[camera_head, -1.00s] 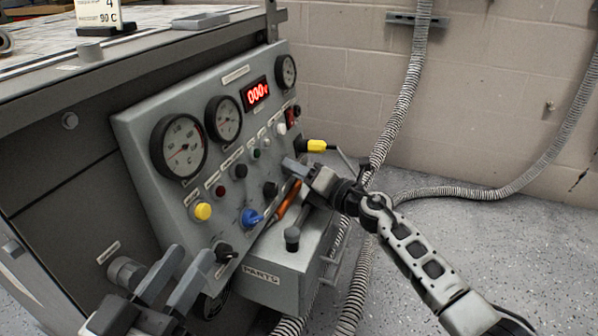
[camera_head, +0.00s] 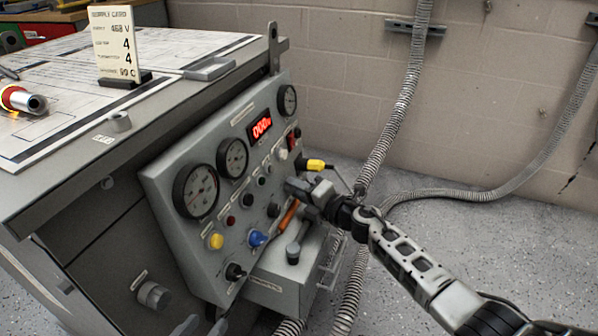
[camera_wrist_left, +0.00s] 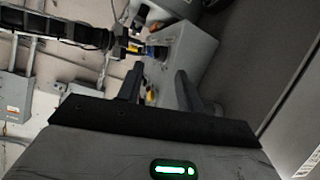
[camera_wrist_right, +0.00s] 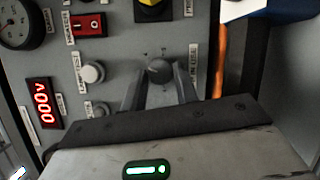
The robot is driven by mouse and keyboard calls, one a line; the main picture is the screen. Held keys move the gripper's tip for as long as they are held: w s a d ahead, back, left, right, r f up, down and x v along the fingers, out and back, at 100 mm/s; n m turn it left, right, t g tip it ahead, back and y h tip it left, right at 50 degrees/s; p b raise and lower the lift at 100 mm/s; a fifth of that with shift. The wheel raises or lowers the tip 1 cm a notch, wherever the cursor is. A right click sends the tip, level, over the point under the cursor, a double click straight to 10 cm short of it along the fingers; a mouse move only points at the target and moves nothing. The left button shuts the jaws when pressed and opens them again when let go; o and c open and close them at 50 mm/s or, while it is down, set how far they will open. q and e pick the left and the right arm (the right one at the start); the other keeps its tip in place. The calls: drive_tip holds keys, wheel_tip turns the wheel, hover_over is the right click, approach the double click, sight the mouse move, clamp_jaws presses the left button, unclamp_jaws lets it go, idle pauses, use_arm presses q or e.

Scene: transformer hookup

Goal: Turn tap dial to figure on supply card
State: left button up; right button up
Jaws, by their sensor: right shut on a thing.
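The supply card (camera_head: 115,45) stands upright on the bench top in the head view; I read 460 V, 4, 4 and 90 C, with its small labels blurred. My right gripper (camera_head: 292,186) is at the sloped control panel (camera_head: 152,196). My left gripper (camera_wrist_left: 155,84) is open and empty, low in front of the panel.
Ribbed hoses (camera_head: 400,95) run behind.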

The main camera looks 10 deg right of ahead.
use_arm(q)
drive_tip(key=shift+s+a+r+n+g+y+p, duration=0.15)
drive_tip(key=shift+s+a+r+g+y+p, duration=0.4)
drive_tip(key=shift+p, duration=1.15)
drive_tip(key=shift+a+r+n+g+y+p, duration=0.15)
drive_tip(key=shift+a+r+g+y+p, duration=0.2)
drive_tip(key=shift+a+p, duration=0.95)
use_arm(e)
drive_tip(key=shift+r+m+g+h+p, duration=0.15)
drive_tip(key=shift+m+g, duration=0.35)
drive_tip(key=shift+m, duration=0.7)
drive_tip(key=shift+m+g+h+p, duration=0.2)
drive_tip(key=shift+m+g, duration=0.3)
drive_tip(key=shift+m, duration=0.7)
use_arm(q)
drive_tip(key=shift+d, duration=0.45)
use_arm(e)
drive_tip(key=o, duration=1)
drive_tip(key=shift+c, duration=0.2)
drive_tip(key=shift+d+r, duration=0.1)
use_arm(q)
wheel_tip(320, 180, up, 8)
drive_tip(key=a+t+p, duration=0.1)
drive_tip(key=p, duration=0.5)
drive_tip(key=shift+s+a+r+y+p, duration=0.15)
drive_tip(key=shift+s+a+y+p, duration=0.15)
drive_tip(key=shift+s+a+p, duration=0.1)
use_arm(e)
drive_tip(key=v, duration=1.6)
